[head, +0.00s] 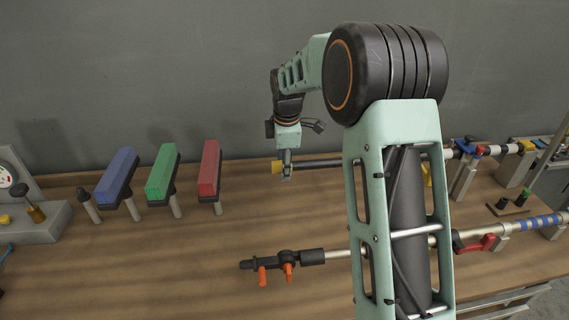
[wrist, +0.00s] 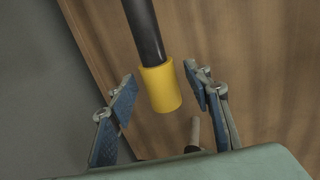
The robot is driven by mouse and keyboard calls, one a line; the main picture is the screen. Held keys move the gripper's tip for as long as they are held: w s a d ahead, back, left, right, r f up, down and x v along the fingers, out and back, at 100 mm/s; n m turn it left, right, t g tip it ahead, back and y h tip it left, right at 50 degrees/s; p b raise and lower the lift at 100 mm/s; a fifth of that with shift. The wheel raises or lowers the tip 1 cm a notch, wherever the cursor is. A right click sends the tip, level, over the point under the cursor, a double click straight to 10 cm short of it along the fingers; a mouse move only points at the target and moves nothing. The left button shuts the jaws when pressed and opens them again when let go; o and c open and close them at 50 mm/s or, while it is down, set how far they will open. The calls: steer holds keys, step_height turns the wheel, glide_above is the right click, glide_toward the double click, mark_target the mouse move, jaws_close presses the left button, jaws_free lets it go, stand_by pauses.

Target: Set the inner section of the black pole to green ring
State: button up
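The black pole (head: 318,163) lies level along the back of the bench, and its left end carries a yellow tip (head: 277,167). Its middle is hidden behind my arm. To the right, a pale section (head: 495,150) with small coloured parts rests at a stand. I cannot make out a green ring on it. My gripper (head: 287,172) is at the pole's left end. In the wrist view, my gripper (wrist: 162,95) is open, with the yellow tip (wrist: 161,88) between its fingers and a gap on each side. The black shaft (wrist: 144,35) runs up from the tip.
Blue (head: 118,177), green (head: 163,172) and red (head: 209,168) bars stand on posts at left. A second pole (head: 337,254) with orange levers (head: 288,271) and a red lever (head: 477,243) lies in front. A grey device (head: 40,225) stands far left.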

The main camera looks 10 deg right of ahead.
steer(key=v, duration=1.2)
